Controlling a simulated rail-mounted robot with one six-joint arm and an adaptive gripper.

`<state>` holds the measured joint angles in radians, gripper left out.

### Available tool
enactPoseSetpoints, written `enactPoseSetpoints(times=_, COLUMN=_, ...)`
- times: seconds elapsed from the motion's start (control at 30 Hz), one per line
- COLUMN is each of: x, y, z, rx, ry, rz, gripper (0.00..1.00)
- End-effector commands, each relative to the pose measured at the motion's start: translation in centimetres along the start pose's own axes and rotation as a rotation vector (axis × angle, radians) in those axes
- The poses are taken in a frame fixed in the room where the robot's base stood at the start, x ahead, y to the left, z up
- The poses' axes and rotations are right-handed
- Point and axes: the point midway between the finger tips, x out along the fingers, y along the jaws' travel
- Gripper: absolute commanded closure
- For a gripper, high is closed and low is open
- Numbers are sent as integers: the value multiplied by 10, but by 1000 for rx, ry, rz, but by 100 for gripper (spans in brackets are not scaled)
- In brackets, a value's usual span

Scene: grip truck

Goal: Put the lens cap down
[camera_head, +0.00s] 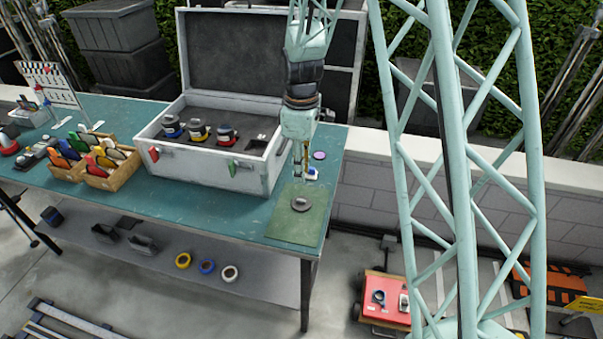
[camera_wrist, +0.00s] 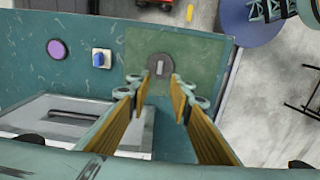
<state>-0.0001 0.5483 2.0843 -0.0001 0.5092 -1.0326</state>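A dark grey round disc with a paler raised grip in its middle, which I take for the lens cap (camera_head: 301,204), lies flat on a green mat (camera_head: 285,225) at the table's right end. My gripper (camera_head: 301,168) points down above and slightly behind it. In the wrist view, the two fingers of my gripper (camera_wrist: 161,82) stand apart with nothing between them. The lens cap (camera_wrist: 151,61) shows just beyond the fingertips, on the green mat (camera_wrist: 205,62). The fingertips look clear of the cap.
A large open case (camera_head: 215,165) with lenses stands just left of my gripper. A purple disc (camera_head: 319,155) and a small blue-and-white block (camera_head: 311,174) lie behind the mat. Wooden bins (camera_head: 110,178) stand further left. A pale green lattice tower (camera_head: 440,160) rises at the right.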

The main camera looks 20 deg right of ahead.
Motion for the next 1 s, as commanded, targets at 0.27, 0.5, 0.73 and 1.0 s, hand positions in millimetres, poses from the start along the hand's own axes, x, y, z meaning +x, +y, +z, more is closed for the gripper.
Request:
enactPoseSetpoints(times=0.27, x=0, y=0, z=0, rx=0, ry=0, rz=0, gripper=80)
enactPoseSetpoints(times=0.5, x=0, y=0, z=0, rx=0, ry=0, rz=0, gripper=80)
enactPoseSetpoints(times=0.73, x=-1, y=0, z=0, rx=1, ry=0, rz=0, gripper=80)
enactPoseSetpoints(times=1.0, x=-20, y=-6, z=3, rx=30, ry=6, rz=10, gripper=80)
